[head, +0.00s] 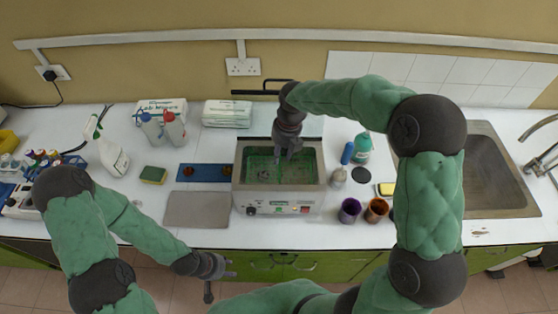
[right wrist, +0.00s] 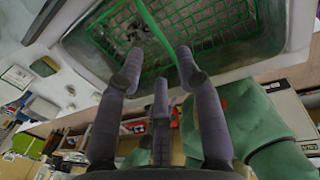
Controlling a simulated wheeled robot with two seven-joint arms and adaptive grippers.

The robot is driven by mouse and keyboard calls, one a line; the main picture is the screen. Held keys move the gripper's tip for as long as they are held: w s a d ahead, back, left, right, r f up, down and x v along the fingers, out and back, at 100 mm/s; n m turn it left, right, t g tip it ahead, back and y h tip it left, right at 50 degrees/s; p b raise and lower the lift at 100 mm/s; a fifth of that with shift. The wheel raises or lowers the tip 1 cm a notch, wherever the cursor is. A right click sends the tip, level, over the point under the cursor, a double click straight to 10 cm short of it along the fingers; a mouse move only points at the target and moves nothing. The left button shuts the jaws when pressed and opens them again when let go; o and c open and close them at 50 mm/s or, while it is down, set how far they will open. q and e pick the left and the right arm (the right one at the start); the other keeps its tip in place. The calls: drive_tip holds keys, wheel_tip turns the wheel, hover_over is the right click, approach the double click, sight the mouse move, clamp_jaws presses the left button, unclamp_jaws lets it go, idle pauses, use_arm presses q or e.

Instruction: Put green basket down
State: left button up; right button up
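The green wire basket (head: 262,172) sits inside the metal bath (head: 280,209) at the middle of the counter, with its mesh low within the rim. In the right wrist view its mesh (right wrist: 215,32) and a green handle bar (right wrist: 155,28) show beyond my fingers. My right gripper (head: 287,155) points down over the basket. The bar runs to its fingertips (right wrist: 160,65) and passes partly behind a finger, so I cannot tell whether they hold it. My left gripper (head: 222,282) is open and empty in front of the counter's edge.
Left of the bath are a grey plate (head: 197,209), a blue rack (head: 190,172) and a sponge (head: 153,175). Purple (head: 349,211) and orange (head: 376,210) cups stand close on its right. Bottles stand behind them. The sink (head: 490,172) is far right.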

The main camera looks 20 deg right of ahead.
drive_tip(key=r, duration=0.5)
drive_tip(key=shift+s+d+r, duration=0.1)
drive_tip(key=shift+d, duration=0.25)
idle(0.8)
